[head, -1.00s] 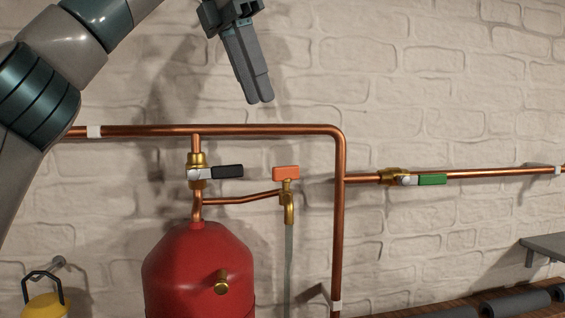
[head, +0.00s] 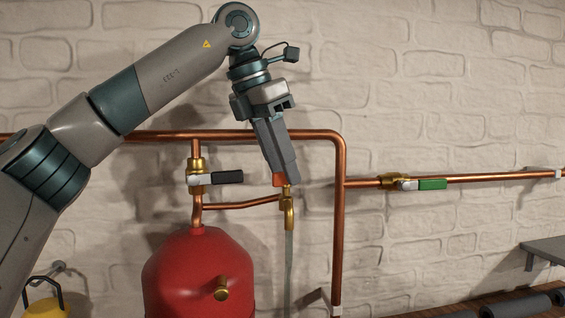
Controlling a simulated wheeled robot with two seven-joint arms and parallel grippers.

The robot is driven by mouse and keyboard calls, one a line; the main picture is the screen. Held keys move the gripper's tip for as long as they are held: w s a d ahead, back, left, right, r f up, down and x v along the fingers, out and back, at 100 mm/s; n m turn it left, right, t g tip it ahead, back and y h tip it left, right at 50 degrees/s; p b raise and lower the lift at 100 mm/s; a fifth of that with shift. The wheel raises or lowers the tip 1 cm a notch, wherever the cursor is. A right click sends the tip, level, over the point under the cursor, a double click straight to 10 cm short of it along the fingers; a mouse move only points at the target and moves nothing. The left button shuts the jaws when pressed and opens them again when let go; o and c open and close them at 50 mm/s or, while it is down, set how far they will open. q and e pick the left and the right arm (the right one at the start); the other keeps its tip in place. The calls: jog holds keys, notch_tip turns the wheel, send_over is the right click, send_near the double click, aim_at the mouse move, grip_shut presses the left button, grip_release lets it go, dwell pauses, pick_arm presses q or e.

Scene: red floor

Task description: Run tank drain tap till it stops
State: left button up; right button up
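The drain tap (head: 288,208) is a small brass tap with an orange handle (head: 278,180), on a short copper branch beside the red tank (head: 198,275). A pale hose hangs from its spout. My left gripper (head: 285,181) points down with its fingertips at the orange handle and hides most of it. The fingers look close together in side view, so I cannot tell whether they grip the handle or only stand in front of it. My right gripper is not in view.
A black-handled valve (head: 228,177) sits just left of my gripper, above the tank. A green-handled valve (head: 432,184) is on the right pipe. A copper pipe (head: 339,240) runs down close to the tap's right. A yellow object (head: 44,311) is at lower left, a grey shelf (head: 548,246) at right.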

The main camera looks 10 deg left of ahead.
pick_arm(q)
grip_shut()
jog(key=shift+m, duration=0.8)
jog(key=shift+m+g+h, duration=0.5)
jog(key=shift+m+g, duration=0.2)
jog(key=shift+m, duration=0.8)
jog(key=shift+c, duration=0.3)
grip_release()
jog(key=shift+o, duration=0.3)
